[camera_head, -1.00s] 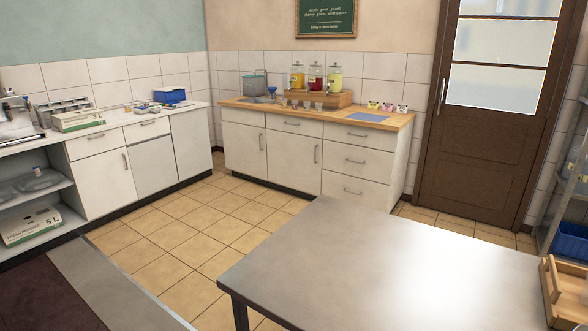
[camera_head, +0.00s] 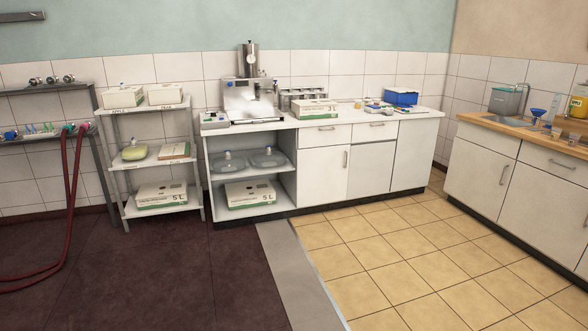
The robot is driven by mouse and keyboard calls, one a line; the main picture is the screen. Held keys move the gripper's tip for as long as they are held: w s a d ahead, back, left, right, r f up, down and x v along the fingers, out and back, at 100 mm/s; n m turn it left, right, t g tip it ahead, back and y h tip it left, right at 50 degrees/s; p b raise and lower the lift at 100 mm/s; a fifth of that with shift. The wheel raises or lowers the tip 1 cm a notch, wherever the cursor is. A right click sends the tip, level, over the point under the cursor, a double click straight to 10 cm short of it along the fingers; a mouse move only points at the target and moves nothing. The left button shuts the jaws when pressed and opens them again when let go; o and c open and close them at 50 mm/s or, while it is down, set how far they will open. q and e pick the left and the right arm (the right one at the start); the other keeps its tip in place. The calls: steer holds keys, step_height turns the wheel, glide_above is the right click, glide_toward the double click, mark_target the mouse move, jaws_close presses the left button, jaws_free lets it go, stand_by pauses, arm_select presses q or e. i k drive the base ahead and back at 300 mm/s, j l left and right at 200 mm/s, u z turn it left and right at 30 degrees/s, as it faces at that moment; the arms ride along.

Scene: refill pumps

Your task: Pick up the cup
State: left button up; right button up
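One or two small clear cup-like items (camera_head: 556,132) stand on the wooden counter at the right edge of the head view, beside a blue funnel (camera_head: 537,113). They are small and far off, so I cannot tell exactly what they are. Part of a yellow drink dispenser (camera_head: 578,106) shows behind them, cut by the frame edge. Neither of my grippers is in view.
A wooden-topped counter (camera_head: 497,128) with a sink stands at right. A white counter (camera_head: 334,124) holds a machine (camera_head: 250,100), a box and a blue bin (camera_head: 400,97). A shelf rack (camera_head: 116,152) and red hoses (camera_head: 70,180) are at left. The middle floor is clear.

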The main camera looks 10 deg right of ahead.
mark_target(556, 131)
steer(key=i+z, duration=0.15)
steer(key=i, duration=0.3)
steer(key=i+j+z, duration=0.2)
steer(key=i, duration=0.25)
steer(key=i+j+z, duration=0.15)
steer(key=i, duration=0.35)
steer(key=i+l+z, duration=0.25)
steer(key=z, duration=0.2)
steer(key=i+z, duration=0.85)
steer(key=i+j+z, duration=0.1)
steer(key=i+z, duration=0.35)
steer(key=i, duration=2)
